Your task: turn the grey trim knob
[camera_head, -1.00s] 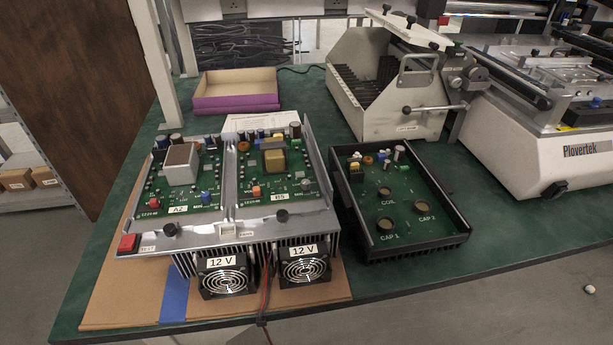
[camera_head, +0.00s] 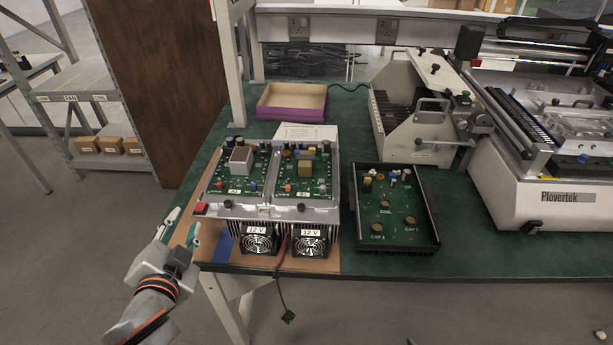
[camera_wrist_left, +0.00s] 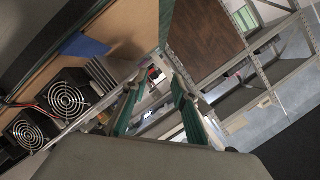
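The metal amplifier unit (camera_head: 270,212) stands at the table's front left, with two green circuit boards on top, a left one (camera_head: 226,187) and a right one (camera_head: 291,190). A small greyish round part (camera_head: 321,187) at the right board's right side may be the grey trim knob; it is too small to be sure. Two dark knobs also show along the unit's front ledge. My left gripper (camera_head: 182,226) is open and empty, left of the unit near the table's left edge. Its two green-padded fingers also show apart in the left wrist view (camera_wrist_left: 158,98). My right gripper is out of view.
A black tray (camera_head: 428,242) with a green board stands right of the unit. A purple-sided box (camera_head: 290,115) lies behind.

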